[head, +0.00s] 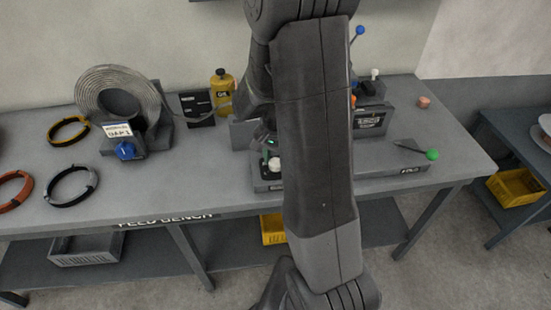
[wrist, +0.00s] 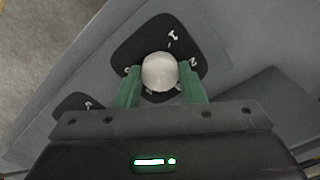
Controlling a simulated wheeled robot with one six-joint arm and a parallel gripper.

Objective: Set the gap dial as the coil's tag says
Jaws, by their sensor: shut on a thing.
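In the wrist view my gripper (wrist: 160,88) is shut on a round pale dial knob (wrist: 160,72), with a green finger on each side of it. The knob sits on a black dial plate (wrist: 188,36) with white marks; a "1" shows above the knob, and other marks are partly hidden by the fingers. In the head view the knob (head: 274,164) shows at the grey machine on the bench, beside my arm. The coil (head: 88,88) stands in a holder at the left, with a white tag (head: 118,130) in front; its small print is not clearly readable.
A blue knob (head: 125,150) sits below the tag. Black, yellow and orange wire rings lie at the bench's left. A yellow bottle (head: 222,88) stands at the back. A green-ended lever (head: 432,154) sticks out at the right. My arm hides the machine's middle.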

